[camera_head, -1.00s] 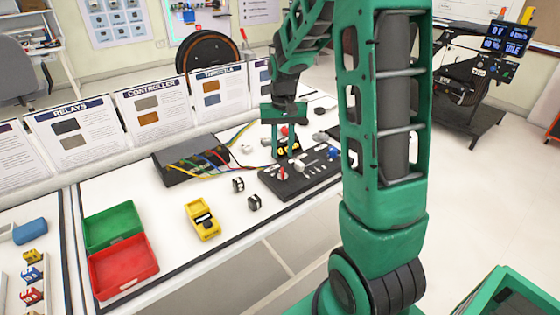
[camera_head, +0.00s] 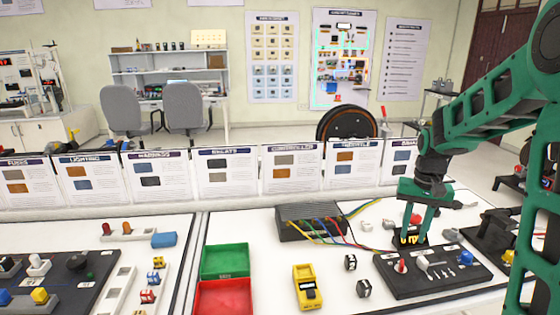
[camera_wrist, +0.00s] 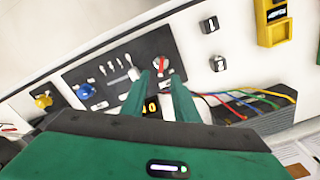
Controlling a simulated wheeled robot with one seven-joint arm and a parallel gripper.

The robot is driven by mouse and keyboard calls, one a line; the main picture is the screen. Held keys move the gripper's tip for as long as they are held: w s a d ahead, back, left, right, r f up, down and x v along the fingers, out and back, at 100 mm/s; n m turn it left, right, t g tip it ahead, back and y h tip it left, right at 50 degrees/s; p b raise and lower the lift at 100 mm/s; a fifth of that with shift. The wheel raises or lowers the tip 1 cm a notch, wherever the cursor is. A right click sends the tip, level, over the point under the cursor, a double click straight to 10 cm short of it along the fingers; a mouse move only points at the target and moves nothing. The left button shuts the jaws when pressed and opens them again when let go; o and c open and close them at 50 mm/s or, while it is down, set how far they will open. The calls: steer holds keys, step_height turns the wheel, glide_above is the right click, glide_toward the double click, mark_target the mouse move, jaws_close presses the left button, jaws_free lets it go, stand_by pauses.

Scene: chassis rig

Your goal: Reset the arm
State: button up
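My gripper (camera_head: 415,240) is green and points down at the back left edge of a black switch panel (camera_head: 432,272) on the workbench. In the wrist view its two fingers (camera_wrist: 160,80) stand apart with a gap between them. A small black piece with yellow marks (camera_wrist: 150,106) shows between the fingers, lower down; I cannot tell whether they touch it. The panel (camera_wrist: 108,68) also shows in the wrist view, with a red-marked knob (camera_wrist: 161,66) near the fingertips. My green arm comes in from the right of the head view.
A dark box with coloured wires (camera_head: 305,222) is left of my gripper. Two small black-and-white blocks, a yellow meter (camera_head: 308,288), a green tray (camera_head: 225,262) and a red tray (camera_head: 222,297) lie nearer. Placards (camera_head: 290,168) line the bench's back edge.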

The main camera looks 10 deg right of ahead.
steer(key=s+a+r, duration=0.1)
steer(key=s, duration=1.3)
steer(key=s+a+r, duration=0.1)
steer(key=s+r, duration=0.1)
steer(key=s, duration=1.2)
steer(key=shift+s+a+r+m, duration=0.2)
steer(key=shift+a+m, duration=0.05)
steer(key=shift+m, duration=0.05)
steer(key=shift+w+f, duration=0.25)
steer(key=shift+w, duration=0.35)
